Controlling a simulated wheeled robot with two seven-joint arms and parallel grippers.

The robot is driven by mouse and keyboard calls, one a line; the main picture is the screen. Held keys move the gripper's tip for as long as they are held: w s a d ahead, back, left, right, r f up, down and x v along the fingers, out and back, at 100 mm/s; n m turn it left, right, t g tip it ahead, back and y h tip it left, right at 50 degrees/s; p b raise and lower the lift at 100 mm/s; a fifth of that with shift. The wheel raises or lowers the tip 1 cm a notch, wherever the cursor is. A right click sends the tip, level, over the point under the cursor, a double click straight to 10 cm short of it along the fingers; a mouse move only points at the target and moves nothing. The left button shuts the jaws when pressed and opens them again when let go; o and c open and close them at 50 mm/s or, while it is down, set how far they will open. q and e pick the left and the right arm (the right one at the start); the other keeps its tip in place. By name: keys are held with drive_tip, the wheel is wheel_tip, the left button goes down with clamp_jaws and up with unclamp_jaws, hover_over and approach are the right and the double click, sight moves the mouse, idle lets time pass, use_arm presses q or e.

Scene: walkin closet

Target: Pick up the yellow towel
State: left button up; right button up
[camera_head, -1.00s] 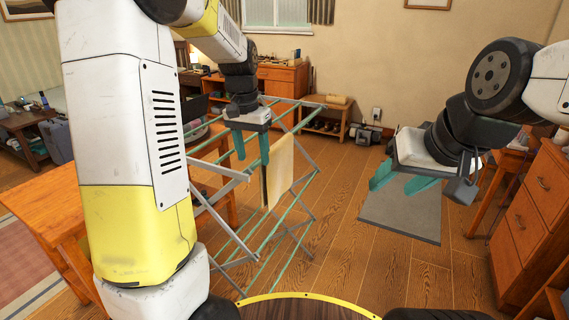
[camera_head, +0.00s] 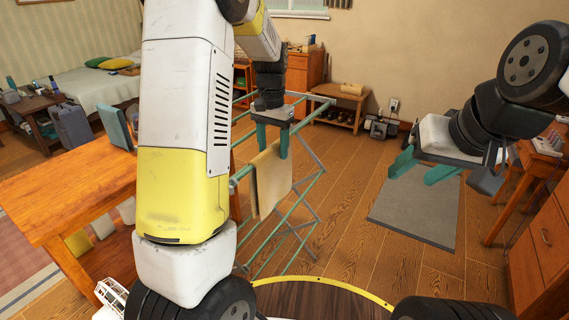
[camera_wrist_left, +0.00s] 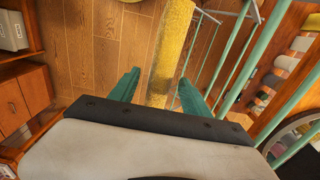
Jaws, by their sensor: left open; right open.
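The yellow towel (camera_head: 272,184) hangs over a rail of the drying rack (camera_head: 304,196), looking pale tan in the head view. My left gripper (camera_head: 272,142) is open and points down, its fingers at the towel's top edge. In the left wrist view the towel (camera_wrist_left: 170,48) is a yellow strip running up from between the open fingers of my left gripper (camera_wrist_left: 158,92). I cannot tell whether the fingers touch it. My right gripper (camera_head: 418,170) is open and empty, over the floor to the right.
A wooden table (camera_head: 75,190) stands left of the rack, behind my left arm. A grey mat (camera_head: 418,208) lies on the floor to the right. A drawer cabinet (camera_head: 540,235) stands at the right edge. Floor between rack and mat is clear.

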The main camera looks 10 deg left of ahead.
sight(272, 166)
use_arm(q)
drive_tip(key=f, duration=0.6)
drive_tip(key=shift+s+a+f, duration=0.1)
drive_tip(key=shift+s+f, duration=0.1)
drive_tip(key=shift+c, duration=0.2)
clamp_jaws()
